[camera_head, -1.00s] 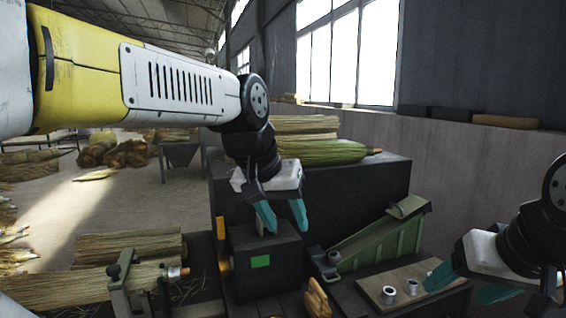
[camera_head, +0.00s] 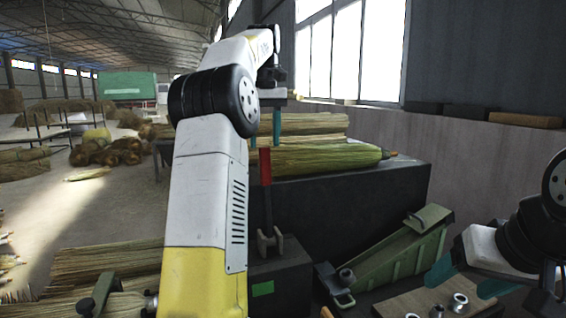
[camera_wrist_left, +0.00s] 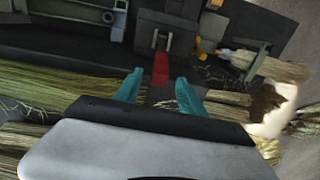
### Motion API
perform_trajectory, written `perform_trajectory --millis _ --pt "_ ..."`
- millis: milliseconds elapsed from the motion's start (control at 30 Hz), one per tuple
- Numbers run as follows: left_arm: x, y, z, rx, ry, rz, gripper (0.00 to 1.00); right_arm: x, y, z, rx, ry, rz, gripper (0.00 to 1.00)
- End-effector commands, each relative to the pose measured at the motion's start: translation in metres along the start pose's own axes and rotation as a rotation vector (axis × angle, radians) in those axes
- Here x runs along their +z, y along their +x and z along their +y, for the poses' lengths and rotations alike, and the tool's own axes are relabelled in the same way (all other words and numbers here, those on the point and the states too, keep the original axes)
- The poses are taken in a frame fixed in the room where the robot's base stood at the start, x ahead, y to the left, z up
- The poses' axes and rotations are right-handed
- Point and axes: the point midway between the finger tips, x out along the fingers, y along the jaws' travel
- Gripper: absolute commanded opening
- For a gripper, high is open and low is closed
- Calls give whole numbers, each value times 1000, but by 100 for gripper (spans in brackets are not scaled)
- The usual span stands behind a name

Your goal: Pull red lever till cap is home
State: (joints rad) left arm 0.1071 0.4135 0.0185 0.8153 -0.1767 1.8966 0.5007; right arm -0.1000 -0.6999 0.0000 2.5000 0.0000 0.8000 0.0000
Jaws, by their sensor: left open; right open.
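The red lever (camera_head: 265,167) stands upright on a dark machine box (camera_head: 295,272) with a green patch. In the left wrist view the red lever (camera_wrist_left: 160,68) lies just ahead of my left fingertips, in line with the gap between them. My left gripper (camera_head: 265,125) is open, above and behind the lever in the head view; its teal fingers also show in the left wrist view (camera_wrist_left: 158,85). My right gripper (camera_head: 467,281) is open and empty at the right. My left arm hides part of the box front, and I cannot clearly make out the cap.
Large straw bundles (camera_head: 318,159) lie on the dark bench (camera_head: 370,195) behind. A green sloped trough (camera_head: 395,250) stands right of the box. A wooden board (camera_head: 415,302) with metal cups is near my right gripper. A clamped broom (camera_wrist_left: 280,70) shows in the left wrist view.

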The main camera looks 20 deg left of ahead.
Motion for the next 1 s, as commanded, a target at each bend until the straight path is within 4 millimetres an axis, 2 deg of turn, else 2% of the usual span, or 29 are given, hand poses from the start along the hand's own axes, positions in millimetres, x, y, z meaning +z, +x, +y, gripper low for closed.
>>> perform_trajectory --millis 500,667,900,1000 --pt "1 64 0 2 2 1 47 0 0 0 0 0 0 69" --pt "1 73 0 3 2 2 47 0 0 0 0 0 0 69" --pt "0 73 0 3 2 3 47 0 0 0 0 0 0 69" --pt "0 73 0 3 2 3 28 0 0 0 0 0 0 69"
